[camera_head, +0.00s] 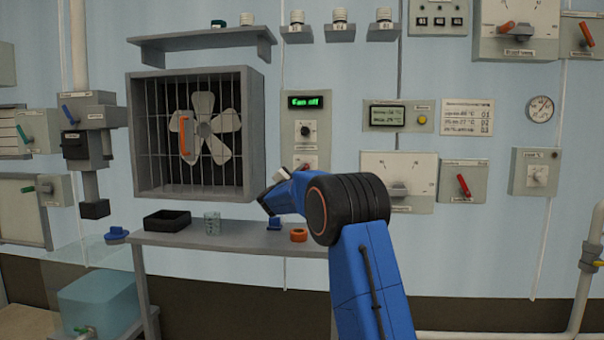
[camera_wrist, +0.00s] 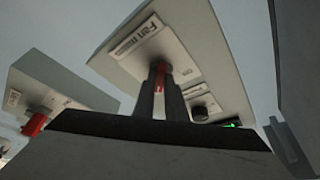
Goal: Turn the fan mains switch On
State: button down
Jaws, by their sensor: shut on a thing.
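The fan control panel (camera_head: 291,115) is a grey box on the wall beside the fan. Its green display (camera_head: 306,101) reads "Fan off". The red fan mains switch (camera_wrist: 160,72) sits below a plate labelled "Fan mains" in the wrist view. My gripper (camera_wrist: 161,86) is shut on this switch, one finger on each side of it. In the head view, the switch (camera_head: 308,167) shows low on the panel, partly hidden by my arm, and my fingertips cannot be made out clearly.
A black knob (camera_wrist: 200,114) is close to the right of my fingers in the wrist view. The caged fan (camera_head: 203,125) is left of the panel.

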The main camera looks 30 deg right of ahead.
jog(key=c, duration=1.8)
grip_release()
jog(key=v, duration=1.7)
jog(key=shift+s, duration=0.2)
jog(key=shift+f, duration=0.1)
jog(key=shift+a, duration=0.1)
